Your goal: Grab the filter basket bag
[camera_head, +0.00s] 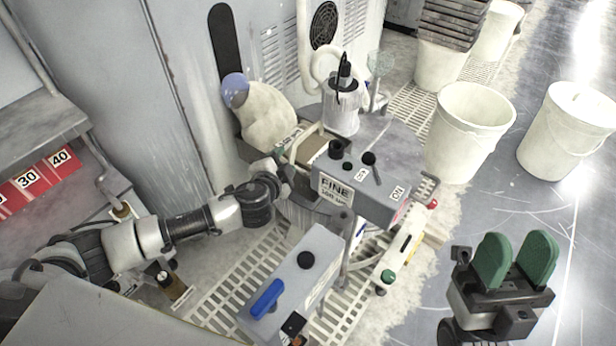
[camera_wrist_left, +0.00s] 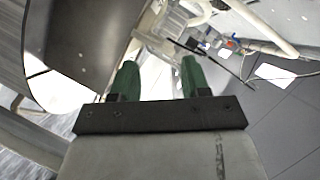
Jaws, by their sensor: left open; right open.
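A cream bag-like object (camera_head: 265,115) with a blue rounded top (camera_head: 235,90) leans against the grey cabinet in the head view; it may be the filter basket bag, but I cannot tell. My left arm reaches in from the left, and its wrist ends just below a pale-framed basket (camera_head: 305,145). I see nothing held. My right gripper (camera_head: 515,262) is open and empty at the lower right, over the floor.
A grey machine with a FINE sign (camera_head: 335,190) stands beside the left wrist. A grey control box (camera_head: 295,285) with a blue handle stands in front. White buckets (camera_head: 470,130) stand on the right. Open grey floor lies around the right gripper.

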